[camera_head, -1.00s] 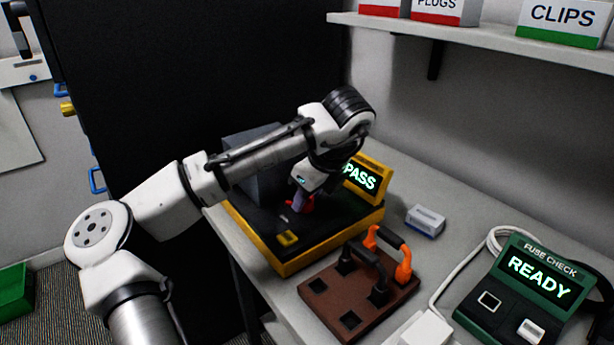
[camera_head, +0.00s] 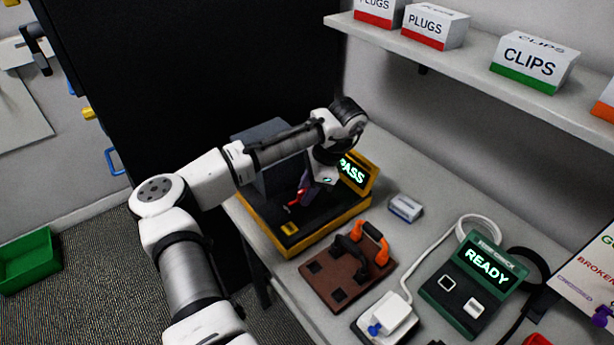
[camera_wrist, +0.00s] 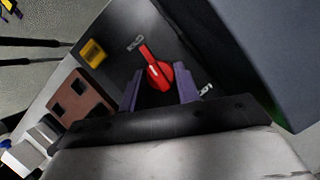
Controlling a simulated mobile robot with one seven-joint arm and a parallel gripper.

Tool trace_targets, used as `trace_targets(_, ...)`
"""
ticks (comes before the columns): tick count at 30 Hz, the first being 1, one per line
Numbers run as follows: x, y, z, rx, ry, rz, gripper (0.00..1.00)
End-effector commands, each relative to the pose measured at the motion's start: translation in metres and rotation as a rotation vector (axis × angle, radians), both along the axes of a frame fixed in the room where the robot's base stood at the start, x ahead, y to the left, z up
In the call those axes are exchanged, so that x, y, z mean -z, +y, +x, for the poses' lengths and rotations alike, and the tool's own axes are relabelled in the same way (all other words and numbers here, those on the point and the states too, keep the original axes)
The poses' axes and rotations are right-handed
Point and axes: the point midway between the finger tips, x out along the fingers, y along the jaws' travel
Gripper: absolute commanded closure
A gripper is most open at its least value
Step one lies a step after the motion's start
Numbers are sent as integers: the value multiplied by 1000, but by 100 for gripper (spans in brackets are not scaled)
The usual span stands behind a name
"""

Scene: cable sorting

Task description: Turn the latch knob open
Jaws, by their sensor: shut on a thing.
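The red latch knob (camera_wrist: 152,62) sits on the dark top of a yellow-edged tester (camera_head: 300,246). In the wrist view its red pointer extends up and left from between two purple fingers. My gripper (camera_wrist: 160,88) is shut on the knob. In the head view my gripper (camera_head: 306,186) reaches down to the tester, and only a little of the red knob (camera_head: 293,207) shows beside the fingers. The tester's display (camera_head: 353,173) reads "PASS", partly hidden by my wrist.
A grey block (camera_head: 262,135) stands close behind the knob. A brown socket board (camera_head: 328,283) with black and orange handles lies in front of the tester. A green fuse checker (camera_head: 470,300) reads "READY" at right. A shelf (camera_head: 480,72) with labelled boxes hangs above.

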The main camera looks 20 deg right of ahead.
Motion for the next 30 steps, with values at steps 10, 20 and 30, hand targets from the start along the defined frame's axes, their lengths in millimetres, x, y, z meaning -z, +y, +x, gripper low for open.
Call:
trace_targets(10,0,0,0,-111,2,0,91)
trace_targets(20,1,0,1,-124,2,0,91)
trace_targets(30,1,0,1,-124,2,0,47)
